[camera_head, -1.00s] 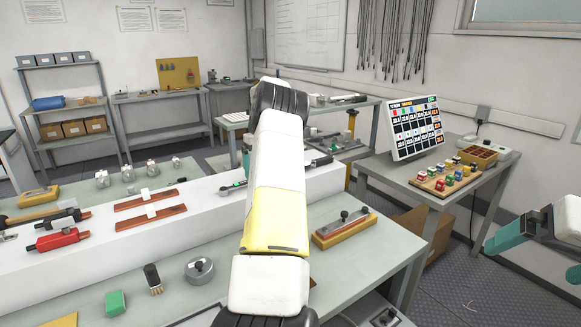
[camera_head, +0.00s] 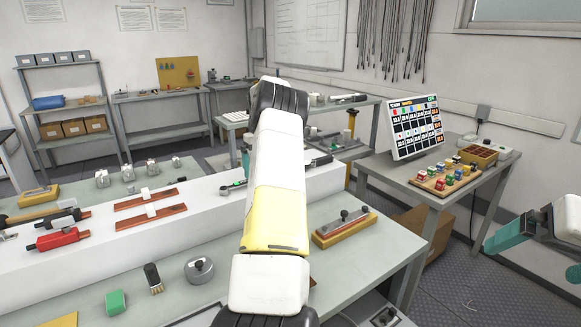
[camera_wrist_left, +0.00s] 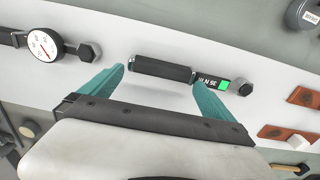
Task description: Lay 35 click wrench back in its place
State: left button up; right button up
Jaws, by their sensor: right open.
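The 35 click wrench (camera_wrist_left: 162,70) lies on the white raised surface (camera_wrist_left: 150,45). It has a black grip, a label reading 35 N and a green patch. My left gripper (camera_wrist_left: 162,78) is open and empty, its teal fingers spread near the two ends of the black grip. Part of the wrench, with a green patch, shows in the head view (camera_head: 233,187) left of my left arm, which hides the rest and my left gripper. My right gripper (camera_head: 508,236) is open and empty at the right edge, over the floor.
A dial wrench (camera_wrist_left: 42,43) lies beside the click wrench. Copper bars (camera_head: 150,217), a red tool (camera_head: 58,239) and a round grey weight (camera_head: 199,269) are at the left. A screen (camera_head: 412,126) stands on the right table.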

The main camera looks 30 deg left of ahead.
pick_arm(q)
notch_tip(320, 180, up, 8)
dwell(0.5)
